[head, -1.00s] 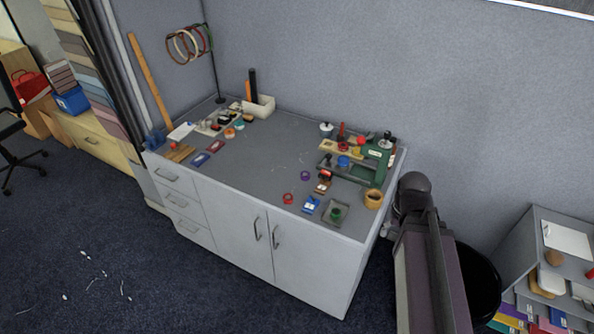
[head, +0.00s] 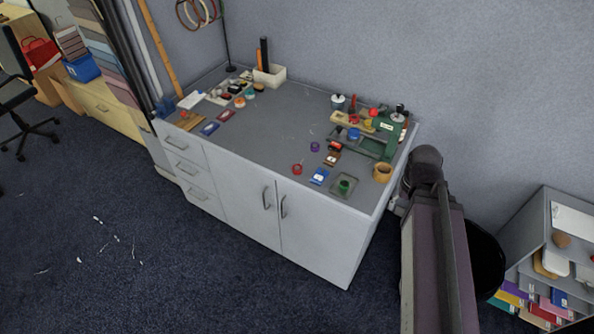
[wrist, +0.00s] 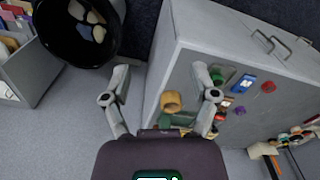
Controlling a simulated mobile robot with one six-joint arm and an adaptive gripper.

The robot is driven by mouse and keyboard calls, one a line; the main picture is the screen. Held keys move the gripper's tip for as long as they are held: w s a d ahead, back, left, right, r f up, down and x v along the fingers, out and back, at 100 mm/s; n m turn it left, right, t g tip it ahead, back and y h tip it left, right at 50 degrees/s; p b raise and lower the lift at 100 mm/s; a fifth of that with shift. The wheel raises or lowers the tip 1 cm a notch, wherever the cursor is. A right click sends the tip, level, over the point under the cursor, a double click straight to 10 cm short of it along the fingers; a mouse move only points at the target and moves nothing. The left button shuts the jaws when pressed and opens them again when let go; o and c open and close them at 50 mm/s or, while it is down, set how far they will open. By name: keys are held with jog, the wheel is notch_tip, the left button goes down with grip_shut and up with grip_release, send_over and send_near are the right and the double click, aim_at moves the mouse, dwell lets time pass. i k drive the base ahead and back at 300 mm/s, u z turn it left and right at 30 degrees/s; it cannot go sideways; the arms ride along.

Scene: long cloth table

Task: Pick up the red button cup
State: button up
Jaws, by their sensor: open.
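The red button cup (head: 297,169) is a small round red piece on the grey tabletop, near the front edge and right of the middle. It also shows in the wrist view (wrist: 268,87), right of my fingers. My gripper (wrist: 162,75) is open and empty, with its two grey fingers spread wide. The cup lies outside the space between the fingers and is apart from them. In the head view my arm is at the right end of the cabinet; I cannot make out the fingers there.
Close to the cup are a blue-and-white box (head: 320,176), a purple ring (head: 315,147) and a green piece on a grey tray (head: 345,185). A tan cup (head: 383,172) and a green press (head: 388,140) stand at the right. The tabletop's middle (head: 275,125) is clear. A black bin (wrist: 75,40) is on the floor.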

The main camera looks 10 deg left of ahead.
aim_at(296, 168)
jog(key=z, duration=1)
jog(key=k, duration=0.5)
jog(key=u, duration=1.55)
